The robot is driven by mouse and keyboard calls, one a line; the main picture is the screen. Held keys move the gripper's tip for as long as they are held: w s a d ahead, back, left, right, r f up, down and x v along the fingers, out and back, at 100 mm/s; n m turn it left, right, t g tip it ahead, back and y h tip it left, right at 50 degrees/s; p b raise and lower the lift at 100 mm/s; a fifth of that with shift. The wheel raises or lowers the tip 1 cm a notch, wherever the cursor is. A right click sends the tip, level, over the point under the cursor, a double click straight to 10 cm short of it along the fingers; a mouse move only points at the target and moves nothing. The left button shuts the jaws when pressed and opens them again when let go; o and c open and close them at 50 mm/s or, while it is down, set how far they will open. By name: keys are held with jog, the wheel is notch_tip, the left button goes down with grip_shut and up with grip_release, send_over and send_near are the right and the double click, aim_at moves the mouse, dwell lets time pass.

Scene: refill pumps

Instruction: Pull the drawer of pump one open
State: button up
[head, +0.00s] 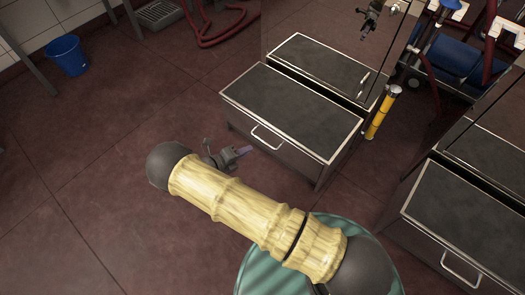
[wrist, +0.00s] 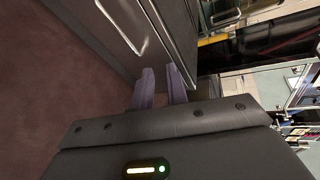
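A grey metal unit with a dark top (head: 290,110) and pale rim stands right of centre in the head view. Its front has a bar handle (head: 266,138), which also shows at the upper left of the wrist view (wrist: 122,30). My gripper (head: 243,151) is low in front of that face, just left of and below the handle. In the wrist view its two pale purple fingers (wrist: 161,78) are apart with nothing between them. The handle lies beyond the fingertips, apart from them. No label tells which pump this is.
A similar unit (head: 465,220) with its own handle (head: 460,268) stands at the right. A yellow cylinder (head: 378,118) stands between the units. A blue bucket (head: 67,55) and red hose (head: 215,35) are at the back. The floor at left is clear.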

aim_at(263, 142)
jog(key=a+f+n+t+y+b, duration=0.1)
jog(key=a+f+n+t+b, duration=0.2)
jog(key=f, duration=0.5)
jog(key=shift+s+a+f+n, duration=0.15)
jog(key=shift+s+a+n, duration=0.35)
jog(key=shift+n, duration=0.4)
jog(key=b+x, duration=0.7)
jog(key=x, duration=1)
jog(key=shift+w+d+f+b, duration=0.15)
jog(key=shift+w+b, duration=0.1)
jog(key=shift+b, duration=0.15)
grip_shut()
